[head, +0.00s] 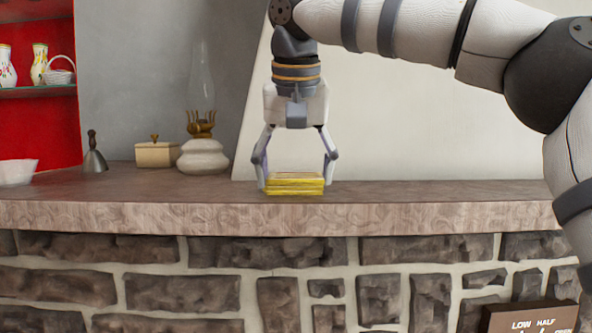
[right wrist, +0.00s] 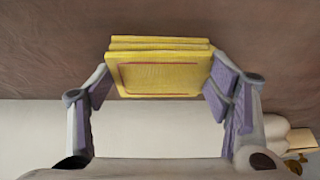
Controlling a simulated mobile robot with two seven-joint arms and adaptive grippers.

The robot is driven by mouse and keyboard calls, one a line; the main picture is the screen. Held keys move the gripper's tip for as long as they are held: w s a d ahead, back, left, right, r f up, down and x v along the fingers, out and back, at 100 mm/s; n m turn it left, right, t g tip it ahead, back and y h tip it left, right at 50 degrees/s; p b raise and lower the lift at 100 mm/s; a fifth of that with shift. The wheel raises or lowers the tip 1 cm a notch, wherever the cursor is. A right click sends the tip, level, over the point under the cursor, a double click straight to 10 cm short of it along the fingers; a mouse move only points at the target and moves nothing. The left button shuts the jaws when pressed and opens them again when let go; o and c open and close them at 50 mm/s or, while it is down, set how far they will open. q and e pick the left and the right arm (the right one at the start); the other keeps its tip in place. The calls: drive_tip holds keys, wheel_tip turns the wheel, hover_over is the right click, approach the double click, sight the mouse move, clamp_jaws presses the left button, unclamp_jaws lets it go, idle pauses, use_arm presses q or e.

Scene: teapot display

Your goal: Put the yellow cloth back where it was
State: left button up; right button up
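The yellow cloth (head: 295,187) is a folded, flat stack near the front edge of the stone mantel shelf (head: 420,192). My right gripper (head: 296,180) points down over it, one finger at each side. In the right wrist view the cloth (right wrist: 160,75) spans the gap between the fingers of the right gripper (right wrist: 160,88), and both pads meet its side edges. Its layered edge and a thin red border line show. I cannot tell whether its underside touches the shelf. My left gripper is not in view.
A white-based oil lamp (head: 203,156), a cream lidded box (head: 156,154), a grey bell (head: 94,155) and a white bowl (head: 17,172) stand on the shelf to the left. The shelf right of the cloth is clear. A dark sign (head: 530,317) is low at the right.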

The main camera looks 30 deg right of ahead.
drive_tip(key=shift+o, duration=1.3)
drive_tip(key=shift+s+a+r, duration=0.1)
drive_tip(key=shift+s, duration=0.15)
drive_tip(key=shift+r, duration=0.1)
drive_tip(key=v, duration=1.2)
drive_tip(key=shift+a, duration=0.1)
